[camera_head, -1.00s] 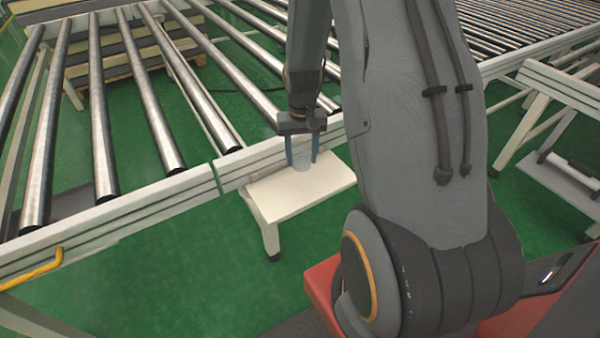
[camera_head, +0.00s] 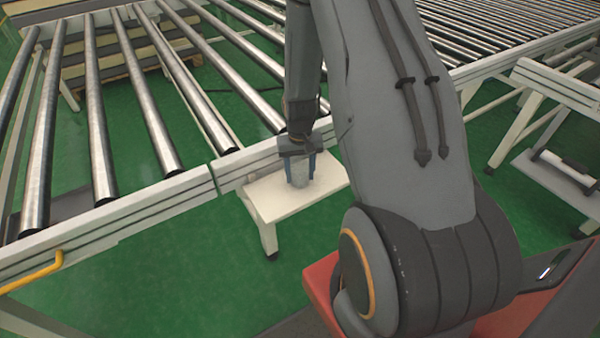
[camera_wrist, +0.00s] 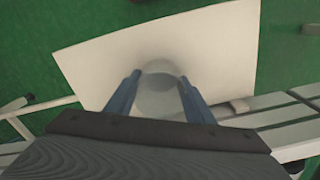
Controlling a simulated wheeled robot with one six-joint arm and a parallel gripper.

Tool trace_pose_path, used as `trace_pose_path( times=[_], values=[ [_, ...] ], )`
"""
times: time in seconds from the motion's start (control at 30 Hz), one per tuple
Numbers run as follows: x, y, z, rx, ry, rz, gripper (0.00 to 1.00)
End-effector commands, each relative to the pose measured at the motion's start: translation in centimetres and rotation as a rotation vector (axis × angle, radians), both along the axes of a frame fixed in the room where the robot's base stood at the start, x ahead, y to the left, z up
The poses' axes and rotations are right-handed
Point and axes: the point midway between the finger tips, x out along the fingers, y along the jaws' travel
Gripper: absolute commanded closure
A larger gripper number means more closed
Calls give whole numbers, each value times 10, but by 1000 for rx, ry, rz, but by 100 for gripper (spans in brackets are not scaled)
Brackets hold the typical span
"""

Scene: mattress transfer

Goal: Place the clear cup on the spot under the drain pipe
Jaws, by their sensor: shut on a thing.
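The clear cup (camera_head: 300,178) is pale and see-through, upright between the blue fingers of my gripper (camera_head: 300,170), at the white table by the conveyor. In the wrist view the cup (camera_wrist: 160,92) sits between the two fingertips of my gripper (camera_wrist: 158,80), which is shut on it. The white table (camera_head: 262,205) lies beneath the cup; I cannot tell whether the cup's base touches it. I cannot make out the drain pipe or a marked spot in these views.
A roller conveyor (camera_head: 150,105) with a white side rail (camera_head: 130,207) runs right behind the small table. Another roller line (camera_head: 500,45) and a white frame (camera_head: 560,95) stand at the right. Green floor (camera_head: 180,290) is open in front.

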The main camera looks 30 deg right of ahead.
Motion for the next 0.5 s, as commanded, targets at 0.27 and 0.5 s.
trace_pose_path(
  times=[0.27,0.5],
  values=[
    [0,0,-2,0,0,0,33],
    [0,0,-1,0,0,0,33]
  ],
)
